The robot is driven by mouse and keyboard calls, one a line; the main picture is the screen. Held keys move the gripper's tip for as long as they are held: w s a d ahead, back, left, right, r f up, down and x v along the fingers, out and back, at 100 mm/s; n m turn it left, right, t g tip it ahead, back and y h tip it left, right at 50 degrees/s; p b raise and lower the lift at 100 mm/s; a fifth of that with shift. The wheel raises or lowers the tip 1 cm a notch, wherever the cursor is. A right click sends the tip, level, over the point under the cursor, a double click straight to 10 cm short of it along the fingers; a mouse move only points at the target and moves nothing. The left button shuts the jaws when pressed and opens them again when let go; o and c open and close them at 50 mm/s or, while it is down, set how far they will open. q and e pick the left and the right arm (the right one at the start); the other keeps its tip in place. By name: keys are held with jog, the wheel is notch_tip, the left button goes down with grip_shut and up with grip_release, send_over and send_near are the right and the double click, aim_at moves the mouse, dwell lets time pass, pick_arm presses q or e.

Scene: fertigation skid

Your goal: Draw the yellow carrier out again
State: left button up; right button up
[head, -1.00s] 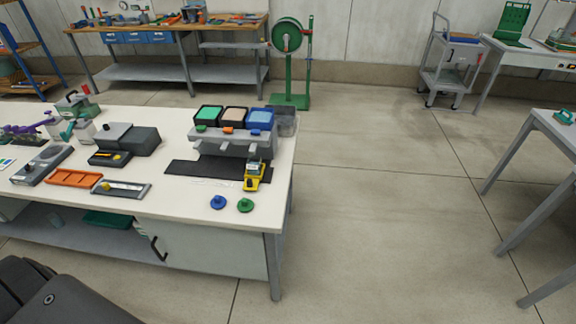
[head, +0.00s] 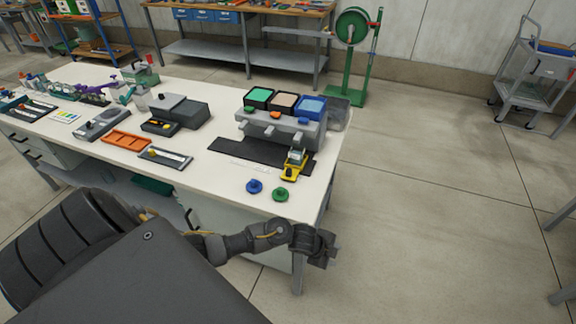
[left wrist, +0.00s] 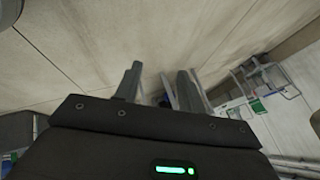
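The yellow carrier (head: 290,174) stands on the worktable by the right end of the black mat (head: 232,150), in front of the grey dosing block (head: 270,127). A grey-and-clear part sits on its back end; I cannot tell how far it reaches under the block. My left gripper (head: 336,250) is beyond the table's front right corner, apart from the carrier. In the left wrist view its two fingers (left wrist: 158,86) stand apart with nothing between them. My right gripper is in neither view.
Blue (head: 254,187) and green (head: 280,195) knobs lie at the front table edge. Green, tan and blue tubs sit on the block. An orange tray (head: 125,141) and grey boxes (head: 180,111) are farther left.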

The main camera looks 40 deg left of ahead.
aim_at(289, 170)
pick_arm(q)
jog(key=w+r+m, duration=0.4)
jog(key=r+m, duration=0.1)
jog(key=r, duration=0.3)
jog(key=w+a+r+m+y, duration=0.1)
jog(key=a+r+m, duration=0.2)
jog(key=a, duration=0.1)
jog(key=w+a+r+m+y+b, duration=0.1)
jog(key=a+r+m, duration=0.2)
jog(key=a+r, duration=0.1)
jog(key=w+a+r+m+g+y, duration=0.1)
jog(key=a+r+m, duration=0.2)
jog(key=a, duration=0.3)
jog(key=shift+w+a+r, duration=0.15)
jog(key=shift+r, duration=0.55)
jog(key=s+a+r+m+g+y, duration=0.1)
jog(key=a+r, duration=0.2)
jog(key=a, duration=0.3)
jog(key=s+a+r+m+y, duration=0.1)
jog(key=a+r+y, duration=0.15)
jog(key=a, duration=0.25)
jog(key=shift+h, duration=0.45)
jog(key=b+x, duration=0.2)
jog(key=x, duration=0.8)
jog(key=shift+w+a, duration=0.1)
grip_shut()
